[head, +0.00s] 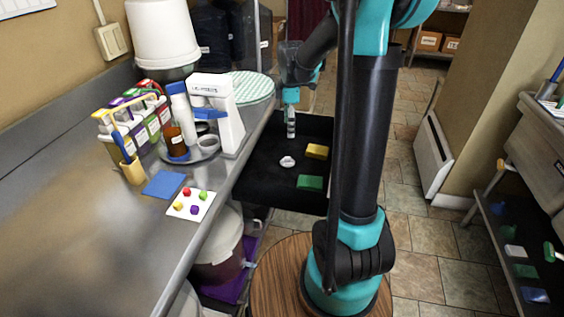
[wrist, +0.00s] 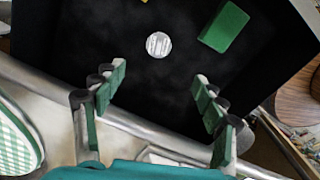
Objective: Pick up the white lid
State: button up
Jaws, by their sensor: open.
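The white lid (head: 287,161) is a small white piece lying on the black surface (head: 262,182) beside the counter. In the wrist view the lid (wrist: 158,44) looks round with ridges and lies flat. My gripper (head: 291,128) is above the far part of the black surface, farther back than the lid. In the wrist view my gripper (wrist: 155,85) is open, its green-padded fingers wide apart with nothing between them. The lid shows beyond the fingertips, roughly midway between them, and is not touched.
A yellow block (head: 317,151) and a green block (head: 310,183) lie near the lid. The steel counter (head: 110,260) to the left holds a white device (head: 225,115), bottles and a tube rack. A checkered round (head: 250,87) sits at its far end. Black surface left of the lid is bare.

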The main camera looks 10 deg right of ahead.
send_over(287, 158)
jog(key=f, duration=1)
jog(key=shift+w+d+f, duration=0.1)
jog(key=shift+d, duration=0.2)
jog(key=shift+w+a+f, duration=0.1)
jog(key=shift+f, duration=1.2)
jog(key=shift+a+f, duration=0.1)
jog(key=shift+f, duration=1.2)
jog(key=c, duration=1)
